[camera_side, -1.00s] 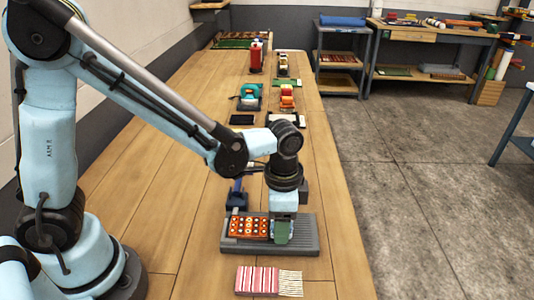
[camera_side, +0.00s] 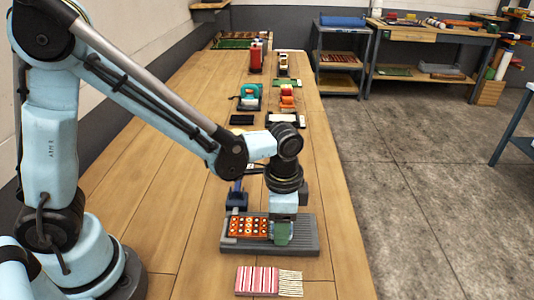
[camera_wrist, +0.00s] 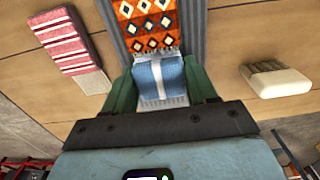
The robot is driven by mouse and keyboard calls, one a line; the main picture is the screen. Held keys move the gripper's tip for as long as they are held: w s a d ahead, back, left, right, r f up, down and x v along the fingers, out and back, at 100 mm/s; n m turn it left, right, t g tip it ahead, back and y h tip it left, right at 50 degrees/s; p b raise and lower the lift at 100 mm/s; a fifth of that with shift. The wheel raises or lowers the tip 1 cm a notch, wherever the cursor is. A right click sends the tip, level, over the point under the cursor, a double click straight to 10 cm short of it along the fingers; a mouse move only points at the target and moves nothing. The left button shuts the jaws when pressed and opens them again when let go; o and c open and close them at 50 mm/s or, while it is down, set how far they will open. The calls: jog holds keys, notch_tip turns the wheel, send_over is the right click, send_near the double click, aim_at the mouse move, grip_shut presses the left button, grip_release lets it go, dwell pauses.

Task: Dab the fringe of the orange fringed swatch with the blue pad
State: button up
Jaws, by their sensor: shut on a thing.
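The orange swatch (camera_side: 248,227), patterned with light and dark diamonds, lies flat on a grey ridged board (camera_side: 235,247). It also shows at the top of the wrist view (camera_wrist: 146,22), with its fringed edge toward my gripper. My gripper (camera_side: 282,233) is at the right end of the swatch, low over the board. In the wrist view its green fingers (camera_wrist: 162,88) are shut on the blue pad (camera_wrist: 150,74), which has a pale cross band. The pad is right at the fringe and hides part of it. I cannot tell whether they touch.
A red-and-white striped swatch with a pale fringe (camera_side: 257,281) lies in front of the board. A dark blue stand (camera_side: 236,200) is behind the board. A cream block (camera_wrist: 276,80) lies beside the board in the wrist view. Several items stand farther back on the bench.

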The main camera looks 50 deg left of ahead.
dwell(0.5)
jog(key=shift+r, duration=3.45)
